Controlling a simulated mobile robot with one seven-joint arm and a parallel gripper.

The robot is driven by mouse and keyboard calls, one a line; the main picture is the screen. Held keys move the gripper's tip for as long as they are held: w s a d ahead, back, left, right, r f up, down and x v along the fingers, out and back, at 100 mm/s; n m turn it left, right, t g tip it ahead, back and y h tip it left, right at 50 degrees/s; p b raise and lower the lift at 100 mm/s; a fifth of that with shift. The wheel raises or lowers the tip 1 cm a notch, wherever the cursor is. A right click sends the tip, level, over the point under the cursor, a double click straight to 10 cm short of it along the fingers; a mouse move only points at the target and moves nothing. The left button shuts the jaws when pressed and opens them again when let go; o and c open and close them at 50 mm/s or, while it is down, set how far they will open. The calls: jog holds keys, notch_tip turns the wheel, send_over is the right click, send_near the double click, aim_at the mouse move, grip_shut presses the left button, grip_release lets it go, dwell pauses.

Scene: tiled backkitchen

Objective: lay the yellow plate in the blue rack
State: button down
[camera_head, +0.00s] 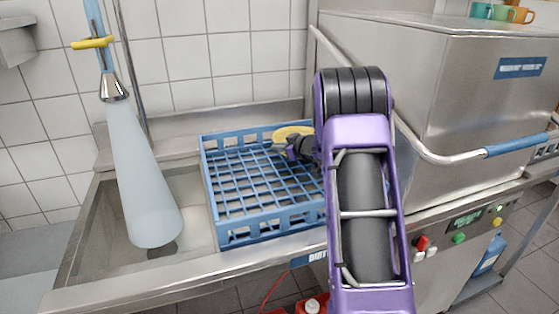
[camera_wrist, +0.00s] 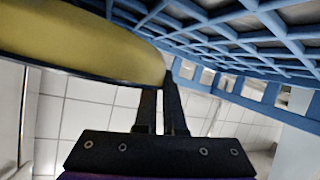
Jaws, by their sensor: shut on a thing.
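The yellow plate (camera_head: 292,132) shows in the head view over the far right part of the blue rack (camera_head: 232,238), partly hidden by my arm and gripper. In the wrist view the plate (camera_wrist: 85,45) fills the upper left, with its edge between the fingers of my gripper (camera_wrist: 166,90). My gripper (camera_head: 290,150) is shut on the plate. The rack's grid (camera_wrist: 225,28) runs across the top of the wrist view, close to the plate. I cannot tell whether the plate touches the rack.
The rack sits on a steel sink counter (camera_head: 190,262), with an open basin at its left. A spray hose with a pale blue cone (camera_head: 145,185) hangs at the left. A steel dishwasher (camera_head: 450,90) with a bar handle (camera_head: 450,157) stands at the right. Cups (camera_head: 500,12) are on top.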

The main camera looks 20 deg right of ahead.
aim_at(280, 166)
jog(key=shift+f+b, duration=0.3)
jog(key=shift+f, duration=1.45)
jog(key=shift+f, duration=0.1)
jog(key=c, duration=1)
grip_release()
jog(key=v, duration=1.2)
jog(key=shift+p, duration=0.4)
